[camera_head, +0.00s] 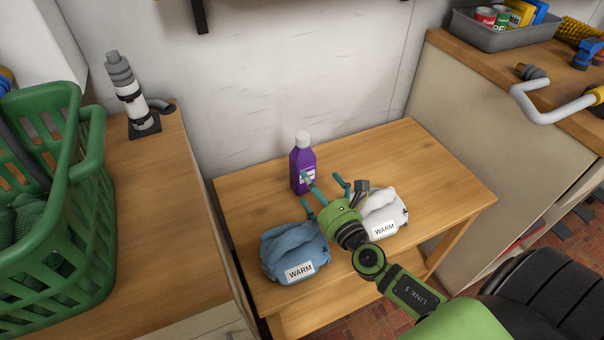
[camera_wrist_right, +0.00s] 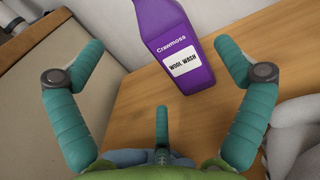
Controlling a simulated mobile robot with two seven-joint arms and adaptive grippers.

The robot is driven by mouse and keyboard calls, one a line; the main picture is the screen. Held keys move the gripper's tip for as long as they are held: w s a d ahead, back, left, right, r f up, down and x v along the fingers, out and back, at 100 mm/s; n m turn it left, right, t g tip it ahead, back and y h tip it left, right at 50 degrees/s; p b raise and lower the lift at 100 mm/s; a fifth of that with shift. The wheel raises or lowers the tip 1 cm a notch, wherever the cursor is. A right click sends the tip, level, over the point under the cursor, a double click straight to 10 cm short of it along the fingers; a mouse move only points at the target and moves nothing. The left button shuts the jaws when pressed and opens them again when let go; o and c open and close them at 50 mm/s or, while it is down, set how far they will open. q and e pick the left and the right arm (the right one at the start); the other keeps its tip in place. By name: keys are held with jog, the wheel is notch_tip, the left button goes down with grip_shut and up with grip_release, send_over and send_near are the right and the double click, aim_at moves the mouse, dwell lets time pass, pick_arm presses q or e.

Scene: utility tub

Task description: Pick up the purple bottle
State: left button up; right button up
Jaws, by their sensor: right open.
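The purple bottle (camera_head: 301,166) with a pale cap stands upright near the back of the small wooden table (camera_head: 420,165), close to the wall. In the right wrist view, the bottle (camera_wrist_right: 180,45) shows a white "WOOL WASH" label and its top is cut off. My right gripper (camera_head: 325,187) has its teal fingers spread, open and empty, in front of the bottle and slightly right of it. In the wrist view, the bottle shows ahead between the open fingers (camera_wrist_right: 165,70), with no contact visible. My left gripper is not in view.
A blue bundle (camera_head: 294,253) and a white bundle (camera_head: 384,214), both labelled "WARM", sit on the table on either side of my right gripper. A green basket (camera_head: 95,215) stands on the left counter. The table's right side is clear.

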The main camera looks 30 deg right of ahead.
aim_at(303, 164)
notch_tip(303, 164, down, 2)
jog(key=shift+f+b, duration=0.2)
jog(key=shift+b, duration=0.35)
jog(key=shift+w+r, duration=0.1)
jog(key=shift+w, duration=0.6)
jog(key=w, duration=0.5)
jog(key=shift+p, duration=0.35)
jog(key=shift+w, duration=0.6)
jog(key=c, duration=1.1)
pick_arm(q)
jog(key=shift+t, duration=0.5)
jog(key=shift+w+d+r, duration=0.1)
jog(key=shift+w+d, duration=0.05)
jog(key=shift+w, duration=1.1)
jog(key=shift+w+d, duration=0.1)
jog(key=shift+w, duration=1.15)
pick_arm(e)
jog(key=shift+c, duration=1)
